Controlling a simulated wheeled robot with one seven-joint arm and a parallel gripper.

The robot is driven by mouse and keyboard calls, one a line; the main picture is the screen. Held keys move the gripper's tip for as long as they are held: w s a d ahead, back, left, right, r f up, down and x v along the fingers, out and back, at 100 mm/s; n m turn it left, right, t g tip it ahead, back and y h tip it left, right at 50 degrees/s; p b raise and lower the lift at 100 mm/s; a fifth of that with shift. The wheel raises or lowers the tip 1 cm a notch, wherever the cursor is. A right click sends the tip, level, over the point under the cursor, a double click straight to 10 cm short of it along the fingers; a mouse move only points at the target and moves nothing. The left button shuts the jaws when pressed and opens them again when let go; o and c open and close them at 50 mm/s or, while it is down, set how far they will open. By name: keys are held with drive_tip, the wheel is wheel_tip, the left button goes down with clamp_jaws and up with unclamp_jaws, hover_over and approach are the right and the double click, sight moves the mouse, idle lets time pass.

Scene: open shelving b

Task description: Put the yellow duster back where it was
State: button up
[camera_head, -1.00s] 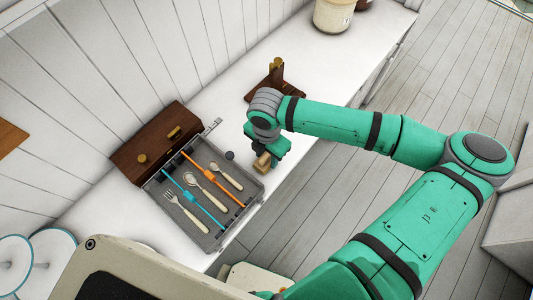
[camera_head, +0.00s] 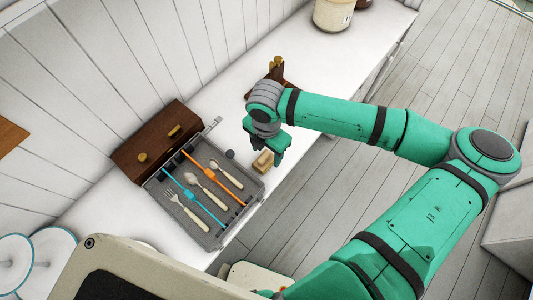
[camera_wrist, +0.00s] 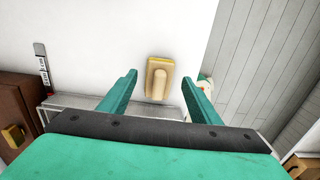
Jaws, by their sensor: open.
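The yellow duster (camera_head: 263,161), a small tan-yellow block with a raised grip, lies on the white counter just right of the grey cutlery tray. It also shows in the wrist view (camera_wrist: 159,66), lying flat with its grip up. My gripper (camera_head: 277,154) is open and empty, close to the duster on its right side in the head view. In the wrist view the two green fingers of my gripper (camera_wrist: 159,86) are spread, with the duster between and beyond their tips, apart from both.
A dark wooden stand (camera_head: 275,73) and a jar (camera_head: 333,15) are farther along the counter. The counter's front edge is near the duster.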

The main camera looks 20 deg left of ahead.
sight(266, 154)
wheel_tip(266, 154, up, 10)
idle(0.4)
drive_tip(key=shift+s, duration=0.1)
idle(0.4)
